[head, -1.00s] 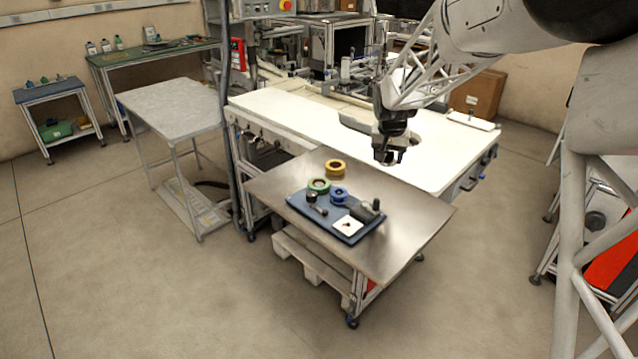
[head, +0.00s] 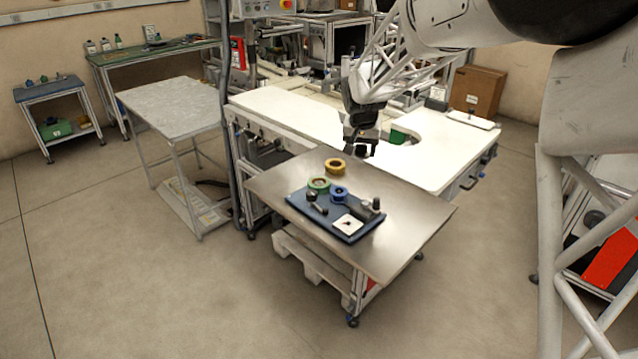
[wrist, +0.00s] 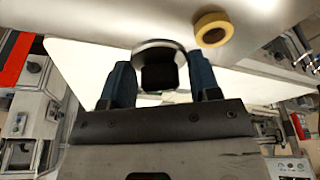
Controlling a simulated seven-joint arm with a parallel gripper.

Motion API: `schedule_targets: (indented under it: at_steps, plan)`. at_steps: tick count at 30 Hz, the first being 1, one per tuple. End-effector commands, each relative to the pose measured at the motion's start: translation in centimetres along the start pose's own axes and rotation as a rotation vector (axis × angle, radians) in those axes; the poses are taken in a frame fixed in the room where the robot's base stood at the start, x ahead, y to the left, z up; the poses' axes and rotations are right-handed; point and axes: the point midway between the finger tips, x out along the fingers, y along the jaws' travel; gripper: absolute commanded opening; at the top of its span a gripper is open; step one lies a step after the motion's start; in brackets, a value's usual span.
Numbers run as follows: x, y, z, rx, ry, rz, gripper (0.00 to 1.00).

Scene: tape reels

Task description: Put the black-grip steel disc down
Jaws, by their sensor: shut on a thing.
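The black-grip steel disc shows in the wrist view as a round steel rim (wrist: 152,46) with a black grip (wrist: 160,76) between two blue fingers. My gripper (wrist: 160,80) is shut on it. In the head view my gripper (head: 362,150) hangs above the back edge of the steel table (head: 405,235), to the right of the yellow reel. The disc is small and dark there, and its gap to the table is hard to judge.
A yellow reel (head: 335,165) lies on the steel table; it also shows in the wrist view (wrist: 213,29). A blue tray (head: 297,202) holds a green reel (head: 318,185), a blue reel (head: 338,192), a white square plate (head: 348,225) and dark tools. The table's right side is clear.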

Motion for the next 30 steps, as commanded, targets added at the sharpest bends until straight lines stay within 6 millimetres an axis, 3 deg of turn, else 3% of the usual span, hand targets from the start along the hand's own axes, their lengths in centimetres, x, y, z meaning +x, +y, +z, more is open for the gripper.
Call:
schedule_targets:
  at_steps: [9,21,30]
  plan:
    - [-1.5,-2.4,7.0,0.174,-0.001,0.046,0.28]
    - [-3.0,-3.6,15.9,0.415,0.006,0.112,0.28]
    - [-3.4,-3.7,18.6,0.497,0.011,0.135,0.28]
